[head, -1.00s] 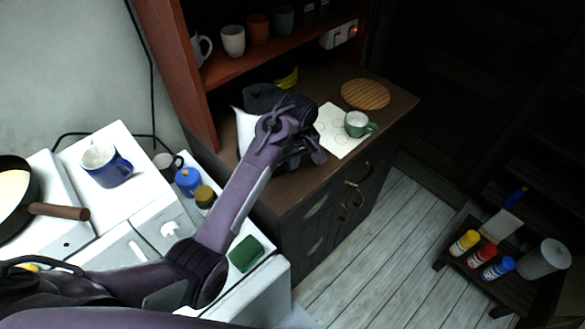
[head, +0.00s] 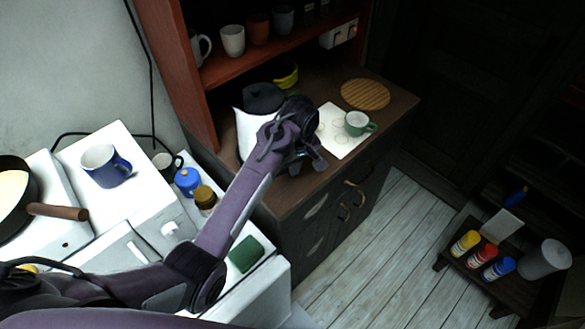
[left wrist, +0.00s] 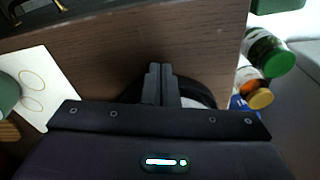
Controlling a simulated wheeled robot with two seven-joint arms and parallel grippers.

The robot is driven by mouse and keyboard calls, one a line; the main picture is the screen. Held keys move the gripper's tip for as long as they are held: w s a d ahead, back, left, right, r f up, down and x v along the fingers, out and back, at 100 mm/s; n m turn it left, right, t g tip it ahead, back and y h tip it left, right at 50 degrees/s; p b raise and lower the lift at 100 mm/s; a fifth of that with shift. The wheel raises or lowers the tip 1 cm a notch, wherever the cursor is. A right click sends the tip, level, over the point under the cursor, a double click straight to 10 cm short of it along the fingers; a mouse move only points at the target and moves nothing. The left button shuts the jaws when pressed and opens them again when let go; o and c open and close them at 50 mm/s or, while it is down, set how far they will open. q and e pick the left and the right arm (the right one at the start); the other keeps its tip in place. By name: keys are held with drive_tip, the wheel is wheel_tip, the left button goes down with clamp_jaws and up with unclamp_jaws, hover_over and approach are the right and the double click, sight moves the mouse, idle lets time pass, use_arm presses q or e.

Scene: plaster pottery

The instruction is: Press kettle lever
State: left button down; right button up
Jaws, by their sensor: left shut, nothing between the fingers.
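The white kettle (head: 249,132) with a dark lid (head: 263,97) stands on the dark wooden counter (head: 300,195), partly hidden behind my left arm. My left gripper (head: 308,162) is at the kettle's right side, low over the counter. In the left wrist view its two fingers (left wrist: 160,84) are together and empty. Just beyond them a dark round shape with a pale rim (left wrist: 203,92), seemingly the kettle's lower part, is partly covered. I cannot tell whether the fingers touch it. The kettle lever cannot be made out. My right gripper is not in view.
A green cup (head: 356,124) stands on a white sheet (head: 338,143) right of the gripper. A round wooden board (head: 365,94) lies behind it. A yellow bowl (head: 287,76) is behind the kettle. Jars (head: 205,197) stand left of the arm.

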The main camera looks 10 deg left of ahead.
use_arm(q)
drive_tip(key=shift+s+d+r, duration=0.25)
drive_tip(key=shift+s+d, duration=0.2)
drive_tip(key=shift+s, duration=0.05)
drive_tip(key=shift+s+d+r, duration=0.2)
drive_tip(key=shift+s+d, duration=0.2)
drive_tip(key=shift+s, duration=0.1)
drive_tip(key=shift+w, duration=0.1)
drive_tip(key=shift+r, duration=0.35)
wheel_tip(320, 180, up, 7)
drive_tip(key=b, duration=0.2)
drive_tip(key=shift+s+d, duration=0.25)
drive_tip(key=shift+s, duration=0.1)
